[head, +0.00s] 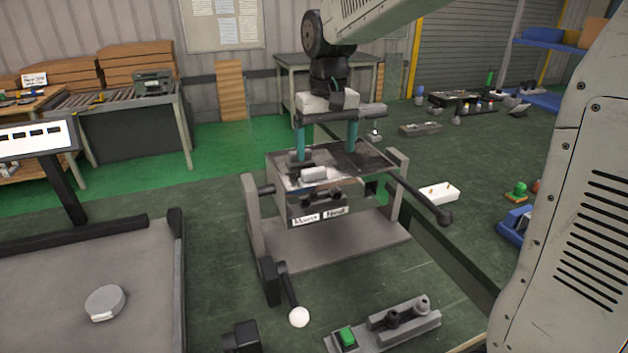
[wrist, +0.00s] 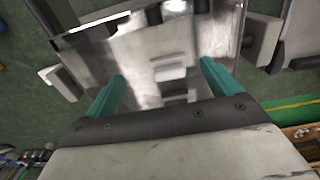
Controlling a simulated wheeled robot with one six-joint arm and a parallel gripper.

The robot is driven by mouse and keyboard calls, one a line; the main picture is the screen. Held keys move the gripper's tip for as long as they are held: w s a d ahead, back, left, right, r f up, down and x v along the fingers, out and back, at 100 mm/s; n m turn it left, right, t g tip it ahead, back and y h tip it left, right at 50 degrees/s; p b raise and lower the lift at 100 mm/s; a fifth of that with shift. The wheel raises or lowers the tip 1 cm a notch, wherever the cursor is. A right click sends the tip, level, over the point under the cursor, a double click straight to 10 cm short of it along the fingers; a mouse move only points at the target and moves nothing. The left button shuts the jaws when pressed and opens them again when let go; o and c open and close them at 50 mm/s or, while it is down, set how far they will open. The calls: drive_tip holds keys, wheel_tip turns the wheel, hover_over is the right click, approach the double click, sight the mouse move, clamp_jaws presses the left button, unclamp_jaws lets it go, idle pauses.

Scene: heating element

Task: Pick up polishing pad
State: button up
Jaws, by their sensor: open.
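A small pale block (head: 314,174) lies on the shiny metal plate (head: 350,168) of the grey fixture in the middle of the head view. It may be the polishing pad, but no label confirms this. A darker block (head: 298,157) sits just behind it, partly covered by a finger. My gripper (head: 326,150) points down over the plate with its teal fingers apart and nothing visibly held. In the wrist view my gripper (wrist: 163,72) frames a pale block (wrist: 170,73) between and beyond its fingertips. Whether the fingertips touch the plate is unclear.
Handles stick out of the fixture, one with a black knob (head: 444,215), one with a white ball (head: 299,317). A grey disc (head: 105,302) lies on the left table. A control box with a green button (head: 347,336) is in front. A white tray (head: 438,193) lies right.

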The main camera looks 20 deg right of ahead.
hover_over(315, 170)
wheel_tip(315, 170, down, 2)
drive_tip(key=shift+w+d, duration=0.1)
drive_tip(key=shift+w+f, duration=0.1)
drive_tip(key=shift+f, duration=0.2)
wheel_tip(315, 170, down, 7)
drive_tip(key=shift+f, duration=0.1)
drive_tip(key=c, duration=1.2)
drive_tip(key=shift+o, duration=0.2)
